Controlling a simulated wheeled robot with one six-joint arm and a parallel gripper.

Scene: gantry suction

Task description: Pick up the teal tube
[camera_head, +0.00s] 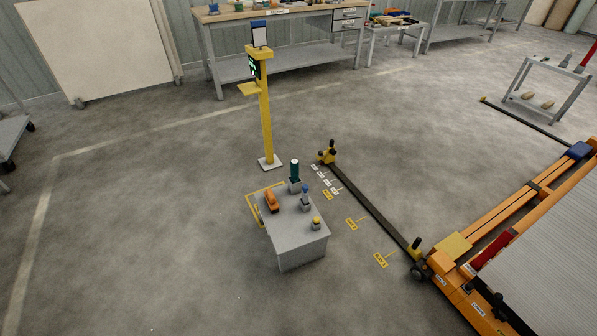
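The teal tube (295,170) stands upright at the back of a small grey table (300,247), with a pale spot on its top. Its lower end meets a grey block or holder (294,186); whether it sits in it or on it, I cannot tell. My gripper is not in this view.
An orange object (271,201), a small blue-topped piece (305,203) and a yellow-topped piece (316,223) share the tabletop. A yellow post (266,120) stands behind. A dark rail (370,205) and orange gantry (490,250) lie right. The floor at left is clear.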

